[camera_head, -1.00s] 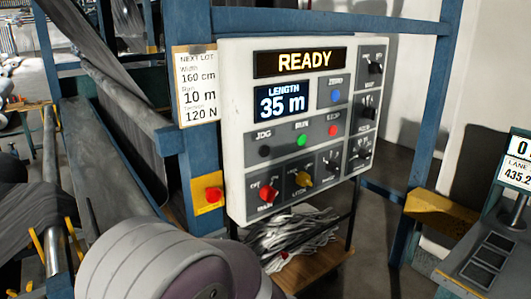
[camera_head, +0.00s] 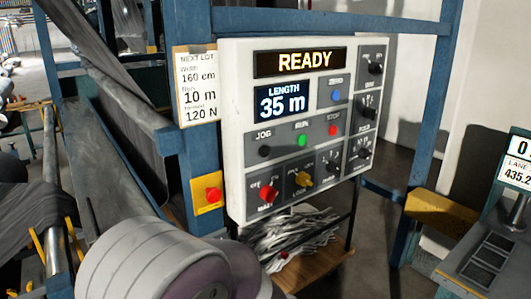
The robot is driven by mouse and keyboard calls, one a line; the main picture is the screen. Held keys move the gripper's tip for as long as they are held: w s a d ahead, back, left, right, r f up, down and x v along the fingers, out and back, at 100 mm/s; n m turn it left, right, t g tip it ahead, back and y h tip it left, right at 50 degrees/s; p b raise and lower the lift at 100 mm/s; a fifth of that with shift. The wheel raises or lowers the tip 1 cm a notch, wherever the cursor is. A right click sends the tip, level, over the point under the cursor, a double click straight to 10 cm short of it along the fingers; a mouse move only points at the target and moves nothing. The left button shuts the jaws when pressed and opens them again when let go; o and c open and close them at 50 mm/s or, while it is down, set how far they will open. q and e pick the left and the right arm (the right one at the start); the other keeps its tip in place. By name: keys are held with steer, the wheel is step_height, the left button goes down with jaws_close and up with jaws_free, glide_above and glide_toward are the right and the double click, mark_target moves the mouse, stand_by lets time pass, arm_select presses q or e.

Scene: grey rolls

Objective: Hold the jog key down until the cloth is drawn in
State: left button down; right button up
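The jog key (camera_head: 264,151) is a small dark round button under the label JOG, at the left of a row on the white control panel (camera_head: 236,130). Nothing touches or covers it in this view. The panel's upper display (camera_head: 300,62) reads READY. The length display (camera_head: 281,103) reads 35 m. Grey cloth (camera_head: 128,118) runs at a slant through the blue machine frame on the left. Its far end cannot be made out. Neither my left nor my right gripper is in view.
A green RUN button (camera_head: 301,140) and a red STOP button (camera_head: 332,130) sit right of the jog key. A red knob (camera_head: 213,194) is on a yellow plate. A paper card (camera_head: 195,86) reads 10 m. Crumpled grey cloth (camera_head: 295,238) lies below the panel.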

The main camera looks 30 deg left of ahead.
stand_by(0.8)
arm_select(q)
step_height(320, 180, up, 5)
steer(key=p, duration=0.6)
steer(key=w+a+r+t+y+p, duration=0.1)
steer(key=w+r+t+p, duration=0.35)
steer(key=w, duration=0.35)
steer(key=w+a+r+t+p, duration=0.1)
steer(key=w+r+t+p, duration=0.35)
steer(key=w, duration=0.35)
steer(key=w+a+r+m+t+y, duration=0.1)
steer(key=w+a+r+t+y, duration=0.2)
steer(key=r, duration=0.5)
steer(key=w+a+r+m+t+y, duration=0.1)
steer(key=w+a+r+t+y, duration=0.2)
steer(key=r, duration=0.5)
steer(key=shift+w+m+t, duration=0.25)
steer(key=shift+m+t, duration=0.15)
steer(key=shift+t, duration=0.5)
